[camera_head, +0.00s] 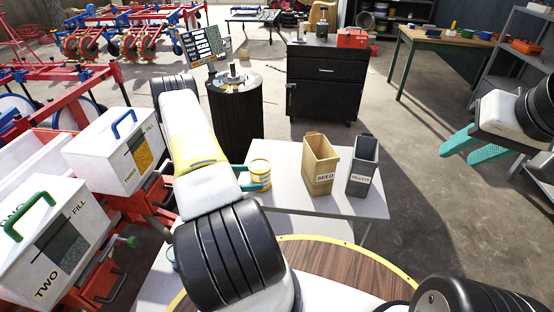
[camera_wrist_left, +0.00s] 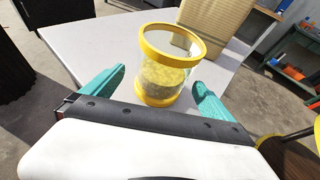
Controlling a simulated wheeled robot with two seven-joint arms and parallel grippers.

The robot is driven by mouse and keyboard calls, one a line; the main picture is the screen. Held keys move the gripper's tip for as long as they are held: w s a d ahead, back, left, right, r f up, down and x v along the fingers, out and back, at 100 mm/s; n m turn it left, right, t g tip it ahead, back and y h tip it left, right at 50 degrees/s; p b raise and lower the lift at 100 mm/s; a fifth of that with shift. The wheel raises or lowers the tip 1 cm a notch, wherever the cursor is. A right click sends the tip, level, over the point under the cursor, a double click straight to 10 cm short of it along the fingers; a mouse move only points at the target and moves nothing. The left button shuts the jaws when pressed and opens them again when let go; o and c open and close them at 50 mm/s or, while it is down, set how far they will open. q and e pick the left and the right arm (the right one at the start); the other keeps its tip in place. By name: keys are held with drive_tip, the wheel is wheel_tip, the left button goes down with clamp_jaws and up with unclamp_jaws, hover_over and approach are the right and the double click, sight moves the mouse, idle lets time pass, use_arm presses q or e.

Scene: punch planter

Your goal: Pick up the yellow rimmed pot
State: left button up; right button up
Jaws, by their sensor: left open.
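The yellow rimmed pot (camera_head: 260,174) stands upright on the white table, left of the seed box. In the left wrist view the pot (camera_wrist_left: 169,67) is clear-walled with yellow bands at top and bottom and grainy yellow contents. My left gripper (camera_wrist_left: 158,88) is open, with one teal finger on either side of the pot's near side; I see no clear contact. In the head view my left gripper (camera_head: 247,178) is mostly hidden behind my own arm. My right gripper (camera_head: 466,148) is at the far right, empty, its teal fingers apart, away from the table.
On the white table (camera_head: 284,157) stand a tan SEED box (camera_head: 320,166) and a grey PELLETS box (camera_head: 362,167). White hoppers (camera_head: 115,150) on a red machine are at the left. A black cabinet (camera_head: 322,85) stands behind. Open floor lies to the right.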

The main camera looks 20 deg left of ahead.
sight(260, 170)
use_arm(q)
drive_tip(key=x, duration=0.5)
drive_tip(key=shift+s, duration=0.15)
drive_tip(key=c, duration=1.8)
drive_tip(key=shift+r, duration=0.15)
drive_tip(key=shift+r, duration=0.65)
wheel_tip(260, 170, up, 2)
drive_tip(key=shift+r, duration=0.15)
drive_tip(key=s+a, duration=0.1)
drive_tip(key=s, duration=0.9)
drive_tip(key=s+a+r, duration=0.1)
drive_tip(key=s, duration=0.4)
drive_tip(key=shift+s+a+r, duration=0.1)
drive_tip(key=shift+s+a, duration=0.25)
drive_tip(key=shift+a, duration=0.05)
